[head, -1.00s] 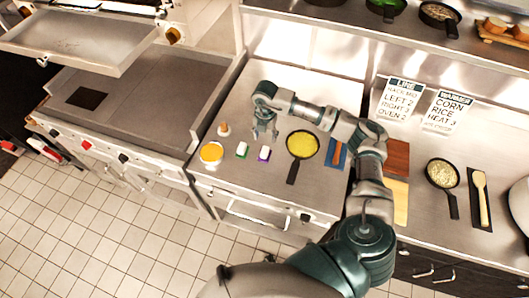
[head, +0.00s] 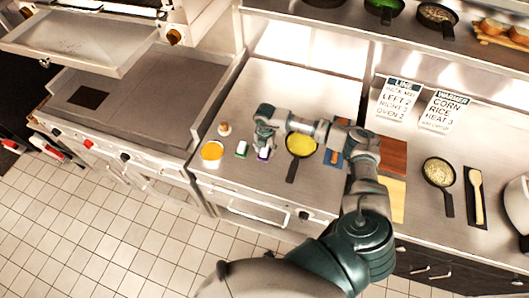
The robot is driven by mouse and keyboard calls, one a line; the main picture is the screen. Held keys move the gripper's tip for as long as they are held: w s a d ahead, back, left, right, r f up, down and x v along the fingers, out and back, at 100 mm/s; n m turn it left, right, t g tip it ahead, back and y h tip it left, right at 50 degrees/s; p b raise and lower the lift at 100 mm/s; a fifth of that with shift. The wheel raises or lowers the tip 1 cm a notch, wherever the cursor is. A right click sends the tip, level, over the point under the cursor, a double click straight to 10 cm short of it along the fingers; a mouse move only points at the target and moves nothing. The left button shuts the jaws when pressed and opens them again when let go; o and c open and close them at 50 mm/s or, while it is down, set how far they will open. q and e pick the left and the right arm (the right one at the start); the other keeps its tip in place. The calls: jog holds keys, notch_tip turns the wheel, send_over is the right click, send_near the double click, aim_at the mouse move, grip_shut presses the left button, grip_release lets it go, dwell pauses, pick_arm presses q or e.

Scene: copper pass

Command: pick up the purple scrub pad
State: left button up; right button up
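The purple scrub pad (head: 263,157), white on top in the earlier frame with a purple edge, lies on the steel counter (head: 225,178) right of the green-edged pad (head: 242,149). My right gripper (head: 264,149) points down directly over the purple pad and hides most of it. Its fingers are at or just above the pad. They are too small and overlapped to tell whether they are open or closed on it. My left gripper is not in view.
A bowl with orange contents (head: 212,152) and a small brush-like item (head: 224,129) stand left of the pads. A pan of yellow food (head: 300,144) is close on the right, partly behind my arm. The counter's front edge is near.

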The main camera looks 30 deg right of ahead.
grip_shut()
jog(key=shift+r, duration=0.1)
jog(key=shift+r, duration=0.2)
jog(key=r, duration=0.1)
jog(key=r+b, duration=0.1)
jog(key=shift+a+r, duration=0.35)
jog(key=shift+r, duration=0.05)
jog(key=a+b, duration=0.1)
jog(key=a, duration=0.4)
jog(key=s+a+r+b, duration=0.1)
jog(key=a, duration=0.3)
jog(key=a+b, duration=0.1)
jog(key=a, duration=0.4)
jog(key=shift+s+a+r, duration=0.25)
jog(key=shift+s+a, duration=0.05)
jog(key=shift+s, duration=0.05)
jog(key=shift+a+r, duration=0.1)
jog(key=shift+a, duration=0.25)
